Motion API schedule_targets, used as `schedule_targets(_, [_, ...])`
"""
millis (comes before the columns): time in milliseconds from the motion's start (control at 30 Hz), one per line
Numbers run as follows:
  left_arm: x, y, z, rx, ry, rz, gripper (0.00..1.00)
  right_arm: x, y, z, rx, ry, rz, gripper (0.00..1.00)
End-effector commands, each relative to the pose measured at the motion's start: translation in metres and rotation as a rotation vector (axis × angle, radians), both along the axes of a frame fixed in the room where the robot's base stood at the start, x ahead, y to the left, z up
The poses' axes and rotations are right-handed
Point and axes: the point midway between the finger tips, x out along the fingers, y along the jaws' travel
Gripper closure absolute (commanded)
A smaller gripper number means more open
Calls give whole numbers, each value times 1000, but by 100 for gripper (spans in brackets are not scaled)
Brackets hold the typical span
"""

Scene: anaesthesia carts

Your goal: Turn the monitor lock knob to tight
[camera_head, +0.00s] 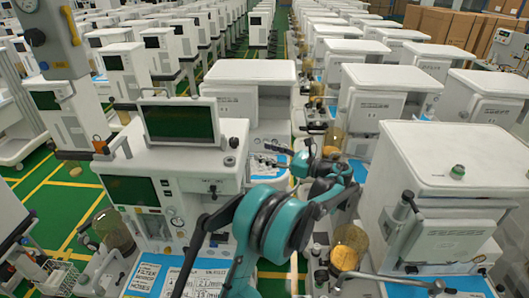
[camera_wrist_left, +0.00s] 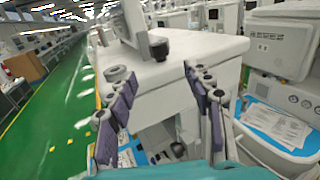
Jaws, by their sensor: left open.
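The monitor (camera_head: 180,122) with a dark screen stands on the white top of the nearest cart in the head view. A small dark knob (camera_head: 230,161) shows to its right; it appears as a black knob (camera_wrist_left: 160,49) at the monitor's grey mount in the left wrist view. My left gripper (camera_head: 275,155) is right of the knob, partly hidden by my teal arm. In the left wrist view my left gripper (camera_wrist_left: 158,80) has its fingers spread and empty, with the knob beyond the gap between them, apart from both. I cannot tell the knob's turn. My right gripper is out of view.
The cart's white top (camera_wrist_left: 205,52) lies beneath the knob. Another white cart (camera_head: 255,95) stands behind, and a large one (camera_head: 455,150) is at the right. Green floor (camera_head: 45,190) shows at the left. Papers (camera_wrist_left: 275,125) lie on a blue surface at the right.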

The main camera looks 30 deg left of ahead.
Motion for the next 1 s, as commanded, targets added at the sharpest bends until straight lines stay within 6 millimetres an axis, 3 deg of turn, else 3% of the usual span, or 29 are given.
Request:
schedule_targets(33, [-3, 16, 1, 0, 0, 6, 49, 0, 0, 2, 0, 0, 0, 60])
schedule_targets(100, [-5, 30, 0, 0, 0, 4, 49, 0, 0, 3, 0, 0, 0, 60])
schedule_targets(267, [-5, 42, 0, -1, 0, 3, 49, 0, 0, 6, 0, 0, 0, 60])
schedule_targets(600, [-9, 95, 1, 0, 0, 3, 49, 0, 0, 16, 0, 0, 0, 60])
schedule_targets(1000, [-9, 105, -1, -1, 0, 1, 49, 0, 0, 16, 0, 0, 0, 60])
